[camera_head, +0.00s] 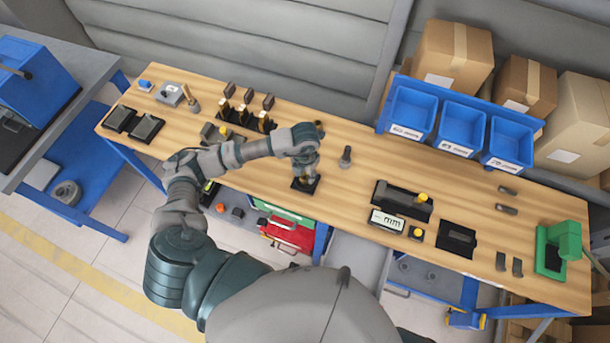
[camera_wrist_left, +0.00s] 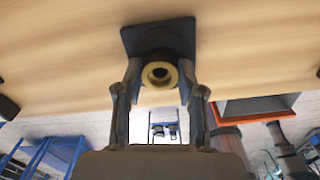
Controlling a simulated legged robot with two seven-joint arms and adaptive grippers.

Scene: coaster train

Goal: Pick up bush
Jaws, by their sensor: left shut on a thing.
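The bush (camera_wrist_left: 160,84) is a brass-coloured ring with a dark bore, seen end-on in the left wrist view. My left gripper (camera_head: 305,172) points down over a small black square base (camera_head: 304,186) near the front edge of the workbench. In the left wrist view my left gripper (camera_wrist_left: 159,76) has one finger on each side of the bush and is shut on it. The black base (camera_wrist_left: 152,37) is right behind the bush. I cannot tell whether the bush still touches it. In the head view the gripper hides the bush. My right gripper is not in view.
A dark grey upright peg (camera_head: 345,157) stands right of the gripper. A black fixture (camera_head: 402,200) and a display box (camera_head: 387,221) are farther right. Blue bins (camera_head: 461,126) stand at the back. Several dark blocks stand behind the forearm.

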